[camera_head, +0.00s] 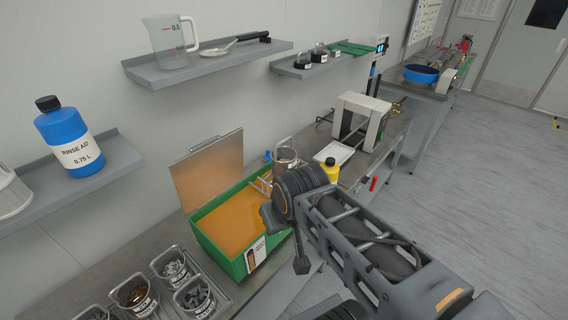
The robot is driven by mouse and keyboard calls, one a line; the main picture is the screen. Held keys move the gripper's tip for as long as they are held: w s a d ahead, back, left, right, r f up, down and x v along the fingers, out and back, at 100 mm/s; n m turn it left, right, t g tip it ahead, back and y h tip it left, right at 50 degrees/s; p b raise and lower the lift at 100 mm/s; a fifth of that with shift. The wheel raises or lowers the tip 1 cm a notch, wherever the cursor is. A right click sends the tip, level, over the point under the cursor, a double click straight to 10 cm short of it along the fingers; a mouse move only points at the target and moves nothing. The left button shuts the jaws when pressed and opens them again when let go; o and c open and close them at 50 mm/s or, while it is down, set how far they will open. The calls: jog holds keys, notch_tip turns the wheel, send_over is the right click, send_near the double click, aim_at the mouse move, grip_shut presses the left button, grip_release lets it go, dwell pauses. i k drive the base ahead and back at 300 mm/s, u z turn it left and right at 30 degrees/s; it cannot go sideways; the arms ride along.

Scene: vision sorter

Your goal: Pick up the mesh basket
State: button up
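A small round, brownish, see-through container with a thin upright handle (286,157) stands behind the green box. It looks like the mesh basket, but its mesh is too small to make out for sure. My dark arm reaches in from the lower right, and its end (300,262) is over the near right side of the green box. The end of my arm is in front of and below the container in the picture. My fingertips are not clearly visible, so I cannot tell whether they are open or touch anything.
A green box (222,262) with orange liquid and a raised lid (208,171) stands on the bench. Labelled cups (134,296) sit at the lower left. A yellow bottle (330,170), white tray (334,153) and grey-white frame (361,104) stand beyond. Shelves line the wall; the right floor is clear.

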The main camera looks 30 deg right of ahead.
aim_at(283, 158)
jog(key=u, duration=3.7)
jog(key=k, duration=0.7)
jog(key=z, duration=1.7)
